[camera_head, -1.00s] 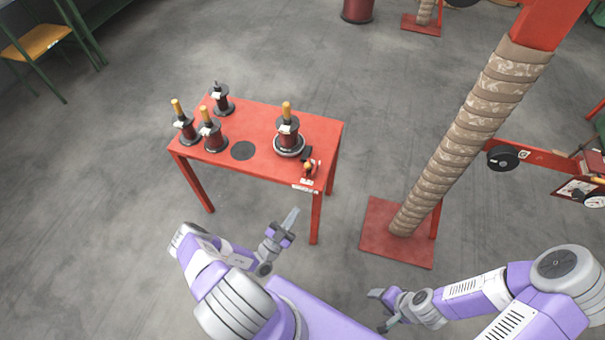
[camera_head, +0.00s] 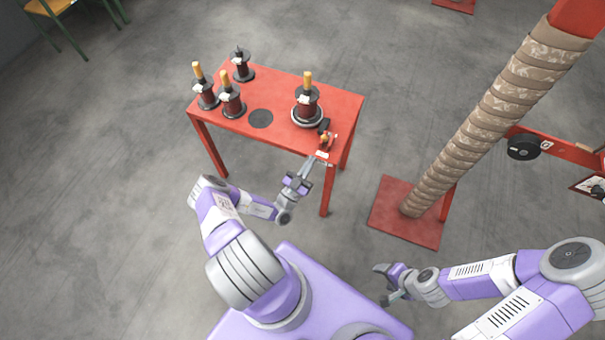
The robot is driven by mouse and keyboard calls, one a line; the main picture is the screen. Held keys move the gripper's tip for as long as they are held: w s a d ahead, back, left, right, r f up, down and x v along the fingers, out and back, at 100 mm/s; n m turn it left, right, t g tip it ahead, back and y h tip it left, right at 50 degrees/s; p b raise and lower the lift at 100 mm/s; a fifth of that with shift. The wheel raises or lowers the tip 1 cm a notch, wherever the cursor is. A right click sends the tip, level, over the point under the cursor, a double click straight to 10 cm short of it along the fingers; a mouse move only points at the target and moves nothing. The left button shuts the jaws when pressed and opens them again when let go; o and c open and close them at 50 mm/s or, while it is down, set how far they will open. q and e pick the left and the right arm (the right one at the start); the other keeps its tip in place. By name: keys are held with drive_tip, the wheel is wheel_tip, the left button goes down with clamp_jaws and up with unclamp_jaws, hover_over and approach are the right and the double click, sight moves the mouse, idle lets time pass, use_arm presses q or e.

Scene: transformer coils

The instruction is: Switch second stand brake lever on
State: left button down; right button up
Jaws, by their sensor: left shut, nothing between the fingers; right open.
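A red table (camera_head: 285,90) stands ahead of me. On its right part a dark coil (camera_head: 307,104) with a yellow top sits on a round pale-rimmed stand (camera_head: 306,120). A small brake lever (camera_head: 326,138) with a red and yellow part is at the table's front right corner. My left gripper (camera_head: 308,168) is shut and empty, just in front of the table's front edge, close below the lever; I cannot tell whether it touches anything. My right gripper (camera_head: 382,284) is open and empty over the floor at lower right, far from the table.
Several coils (camera_head: 230,103) stand on the table's left part, beside a flat dark disc (camera_head: 260,118). A wrapped column (camera_head: 485,120) on a red base plate (camera_head: 408,225) stands to the right. A red arm with a black wheel (camera_head: 523,147) is at far right. Floor between is clear.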

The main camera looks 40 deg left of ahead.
sight(325, 139)
use_arm(q)
drive_tip(key=x, duration=0.6)
use_arm(e)
drive_tip(key=shift+f, duration=0.1)
